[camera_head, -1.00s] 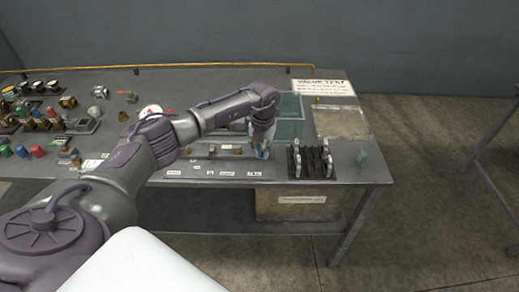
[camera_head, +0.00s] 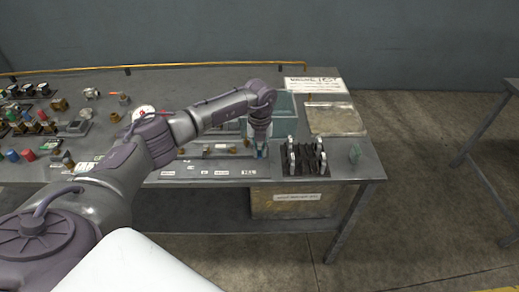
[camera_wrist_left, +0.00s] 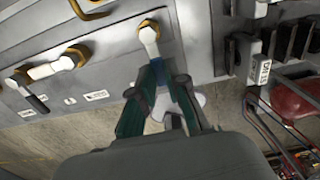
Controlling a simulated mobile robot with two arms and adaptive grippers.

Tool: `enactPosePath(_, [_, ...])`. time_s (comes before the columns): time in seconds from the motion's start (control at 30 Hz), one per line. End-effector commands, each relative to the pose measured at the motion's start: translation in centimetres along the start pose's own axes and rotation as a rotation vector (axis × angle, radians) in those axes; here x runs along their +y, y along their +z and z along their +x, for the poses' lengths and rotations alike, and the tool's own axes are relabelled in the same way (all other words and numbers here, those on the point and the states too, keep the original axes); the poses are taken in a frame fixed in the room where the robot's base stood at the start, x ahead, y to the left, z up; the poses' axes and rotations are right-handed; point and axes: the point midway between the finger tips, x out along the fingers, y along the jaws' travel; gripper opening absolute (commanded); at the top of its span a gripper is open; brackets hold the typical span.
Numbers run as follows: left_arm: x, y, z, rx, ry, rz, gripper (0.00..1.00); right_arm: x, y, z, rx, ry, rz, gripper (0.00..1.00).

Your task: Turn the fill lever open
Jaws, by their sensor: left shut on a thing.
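My left gripper (camera_head: 261,151) reaches down to the right end of a grey valve panel (camera_head: 180,172) at the bench's front edge. In the left wrist view its fingers (camera_wrist_left: 168,80) are shut on a lever (camera_wrist_left: 150,42) with a pale arm and a bluish grip. The lever's arm runs from a brass nut down between the fingers, which hide most of the grip. The label beside it is too small to read surely. Another pale lever (camera_wrist_left: 52,67) with brass ends lies to its left. My right gripper is not in view.
A black rack (camera_head: 305,160) with pale hooks stands just right of the gripper. A teal tray (camera_head: 284,108) lies behind it. Coloured parts and fittings crowd the bench's left side.

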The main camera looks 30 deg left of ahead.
Motion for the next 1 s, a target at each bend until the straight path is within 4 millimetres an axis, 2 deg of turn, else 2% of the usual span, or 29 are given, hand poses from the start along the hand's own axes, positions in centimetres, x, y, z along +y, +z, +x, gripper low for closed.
enactPosePath(0.07, [-0.1,0.2,-0.3,-0.006,-0.004,-0.004,0.0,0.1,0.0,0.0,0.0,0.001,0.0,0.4])
enactPosePath(0.1, [-0.1,0.2,-0.3,-0.006,-0.004,-0.003,0.19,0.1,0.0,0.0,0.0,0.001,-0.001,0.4])
enactPosePath(0.13, [-0.1,0.2,-0.3,-0.006,-0.004,-0.003,0.24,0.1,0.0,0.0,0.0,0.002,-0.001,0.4])
enactPosePath(0.43, [0.0,0.1,-0.2,-0.003,-0.002,-0.001,0.25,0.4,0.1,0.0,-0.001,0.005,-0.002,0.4])
enactPosePath(0.57, [-0.1,0.1,-1.0,-0.004,-0.003,0.0,0.25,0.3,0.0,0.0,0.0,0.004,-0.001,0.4])
enactPosePath(1.0, [0.0,0.2,-9.7,-0.007,-0.005,-0.001,0.25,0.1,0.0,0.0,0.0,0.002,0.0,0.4])
